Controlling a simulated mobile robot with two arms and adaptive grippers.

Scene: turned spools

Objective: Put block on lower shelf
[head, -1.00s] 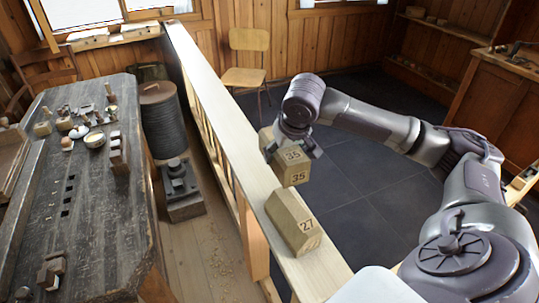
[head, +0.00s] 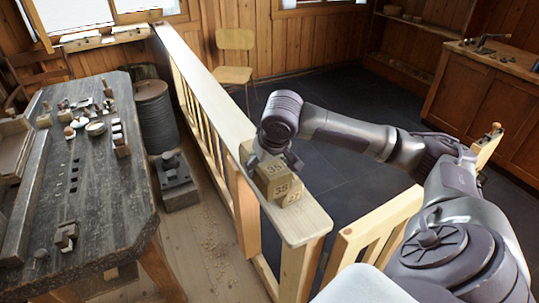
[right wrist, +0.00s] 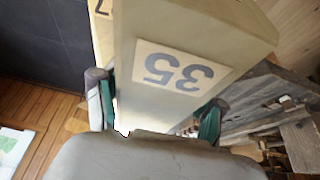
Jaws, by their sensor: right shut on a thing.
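A wooden block marked 35 (head: 279,183) is in my right gripper (head: 276,163), above or just at the pale railing top (head: 225,110). In the right wrist view the same block (right wrist: 190,75) fills the middle, between the two fingers (right wrist: 155,100), with its 35 label upside down. Another pale block (head: 246,150) shows partly behind my gripper. A low wall shelf (head: 398,68) is at the back right. My left gripper is out of view.
A dark workbench (head: 95,200) with small turned pieces stands at the left. A wooden gate (head: 375,230) adjoins the railing's near end. A chair (head: 236,60) is behind the railing, and a cabinet (head: 480,90) is at the right. The dark floor between is open.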

